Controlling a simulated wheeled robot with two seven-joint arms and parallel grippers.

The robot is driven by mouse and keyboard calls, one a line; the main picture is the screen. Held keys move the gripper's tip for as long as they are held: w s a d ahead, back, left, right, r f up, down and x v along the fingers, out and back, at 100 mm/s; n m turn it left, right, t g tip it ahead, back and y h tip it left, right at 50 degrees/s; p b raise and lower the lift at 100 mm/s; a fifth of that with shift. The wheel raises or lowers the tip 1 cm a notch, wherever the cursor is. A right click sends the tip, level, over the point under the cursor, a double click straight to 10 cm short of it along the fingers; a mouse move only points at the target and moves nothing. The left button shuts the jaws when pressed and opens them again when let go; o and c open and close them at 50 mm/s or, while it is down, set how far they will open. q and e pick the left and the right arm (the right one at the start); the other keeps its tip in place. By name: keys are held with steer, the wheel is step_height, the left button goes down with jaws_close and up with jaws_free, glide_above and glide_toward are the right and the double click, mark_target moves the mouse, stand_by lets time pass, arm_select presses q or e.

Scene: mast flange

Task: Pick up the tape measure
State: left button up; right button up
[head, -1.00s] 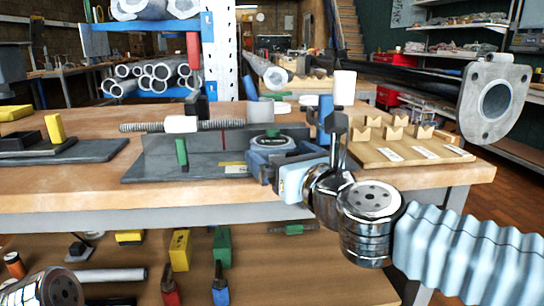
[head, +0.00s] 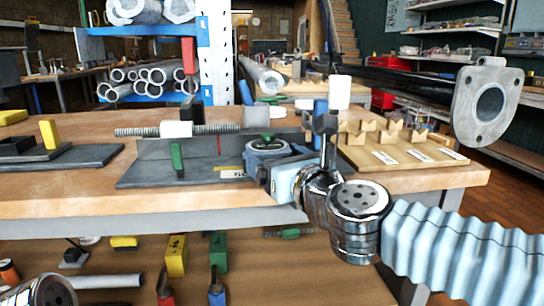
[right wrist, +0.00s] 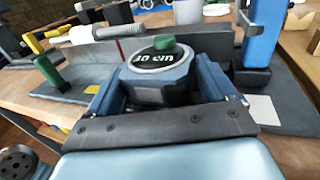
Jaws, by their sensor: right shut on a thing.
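The tape measure (head: 268,145) is a dark blue-grey case with a green button and a pale ring on top, at the front right of the grey plate on the bench. I cannot tell whether the case touches the plate. My left gripper is out of view; only part of that arm shows at the lower left.
The grey plate (head: 140,174) bears a threaded rod with a white sleeve (head: 177,129) and a green upright block (head: 177,158). A blue post (head: 320,110) stands close behind the gripper. A wooden board with notched blocks (head: 385,158) is to the right. A shelf below holds several items.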

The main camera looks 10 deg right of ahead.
step_height(320, 180, up, 3)
steer(key=shift+r+p, duration=0.2)
steer(key=shift+p, duration=0.85)
steer(key=s+a+r+p, duration=0.2)
steer(key=s+r+p, duration=0.4)
steer(key=s, duration=0.8)
step_height(320, 180, up, 4)
steer(key=shift+f, duration=0.15)
steer(key=shift+a, duration=0.1)
steer(key=w+f+b, duration=0.4)
steer(key=w+d+f+b, duration=0.1)
steer(key=w+f+b, duration=0.2)
steer(key=w+b, duration=0.1)
steer(key=w+d+f+b, duration=0.1)
steer(key=w+f+b, duration=0.3)
steer(key=shift+w+f, duration=0.3)
steer(key=shift+w, duration=0.05)
steer(key=shift+w+d+f+b, duration=0.1)
steer(key=shift+w+f+b, duration=0.35)
steer(key=shift+w+b, duration=0.15)
